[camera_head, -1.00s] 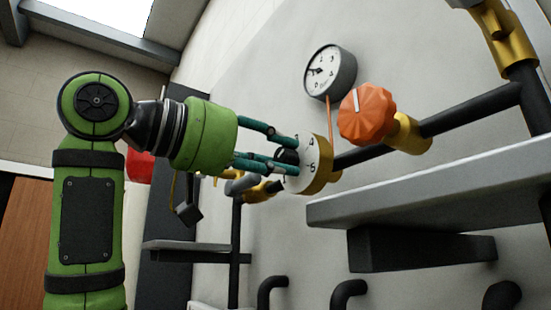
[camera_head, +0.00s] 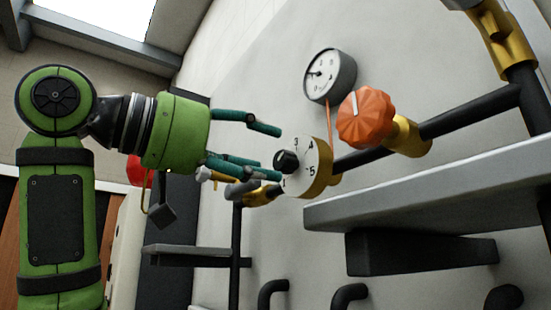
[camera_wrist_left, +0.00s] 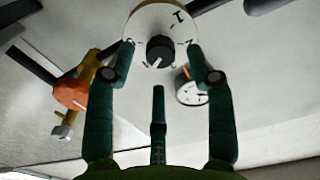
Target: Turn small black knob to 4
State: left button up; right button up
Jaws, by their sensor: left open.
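The small black knob (camera_head: 286,161) sits at the centre of a white numbered dial (camera_head: 302,181) on a brass fitting. The digits 3, 4, 5 and 1 can be made out on the dial in the head view. My left gripper (camera_head: 268,152) is open, with its teal fingers apart and to the left of the knob, not gripping it. In the left wrist view the knob (camera_wrist_left: 160,48) lies between the spread fingers, and its pale mark points down and slightly left. Which number the mark meets is not clear. My right gripper is not in view.
An orange knob (camera_head: 364,117) on a brass valve is right of the dial. A round gauge (camera_head: 329,75) is on the wall above. A dark pipe (camera_head: 470,111) and a grey ledge (camera_head: 440,180) run along the right. A grey shelf (camera_head: 195,248) is lower left.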

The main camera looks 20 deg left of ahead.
pick_arm(q)
jog(key=v, duration=0.8)
jog(key=shift+s+a, duration=0.25)
